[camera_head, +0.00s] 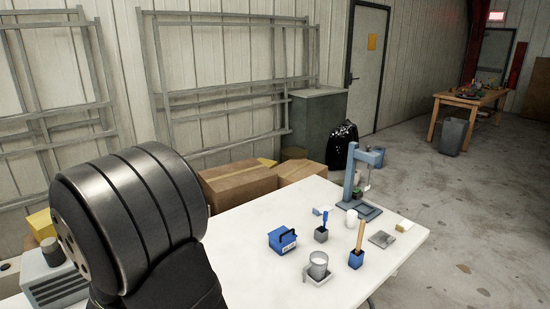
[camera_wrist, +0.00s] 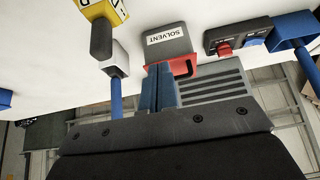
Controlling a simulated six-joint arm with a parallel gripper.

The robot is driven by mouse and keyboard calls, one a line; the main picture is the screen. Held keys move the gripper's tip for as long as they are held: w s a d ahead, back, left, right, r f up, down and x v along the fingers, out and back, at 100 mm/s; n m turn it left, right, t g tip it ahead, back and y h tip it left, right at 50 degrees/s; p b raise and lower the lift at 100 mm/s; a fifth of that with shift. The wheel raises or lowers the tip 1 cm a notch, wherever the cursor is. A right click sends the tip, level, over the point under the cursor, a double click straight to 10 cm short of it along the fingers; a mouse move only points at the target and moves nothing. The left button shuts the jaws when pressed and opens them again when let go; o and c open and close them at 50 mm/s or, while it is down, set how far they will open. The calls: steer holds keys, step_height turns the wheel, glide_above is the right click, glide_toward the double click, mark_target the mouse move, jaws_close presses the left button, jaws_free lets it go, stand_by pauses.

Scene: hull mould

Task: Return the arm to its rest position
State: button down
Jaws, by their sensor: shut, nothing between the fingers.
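My gripper (camera_wrist: 160,75) shows in the wrist view, with its two blue-grey fingers shut together and nothing between them. The fingertips lie in front of a grey container labelled SOLVENT (camera_wrist: 168,42) with a red part; I cannot tell whether they touch it. In the head view my dark, ribbed arm fills the lower left, and the gripper itself is not visible there. The white table (camera_head: 250,222) lies to the right of the arm.
On the table stand a blue box (camera_head: 283,241), a mug (camera_head: 318,262), a blue holder (camera_head: 356,260) with a wooden stick, and a blue-grey stand (camera_head: 352,175). Cardboard boxes (camera_head: 238,187) sit behind. The wrist view shows a yellow block (camera_wrist: 93,10) and a vented grey box (camera_wrist: 215,86).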

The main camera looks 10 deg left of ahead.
steer(key=w+a, duration=0.4)
steer(key=w+a+r, duration=0.1)
steer(key=w+a, duration=0.1)
steer(key=w, duration=0.1)
steer(key=shift+a, duration=0.35)
steer(key=shift+s+d+f, duration=0.1)
steer(key=shift+s+f, duration=0.05)
steer(key=shift+f, duration=0.35)
steer(key=shift+s+d+f, duration=0.1)
steer(key=shift+f, duration=0.35)
steer(key=shift+a+r, duration=0.1)
steer(key=shift+r, duration=0.4)
steer(key=s+d, duration=0.5)
steer(key=shift+r, duration=0.15)
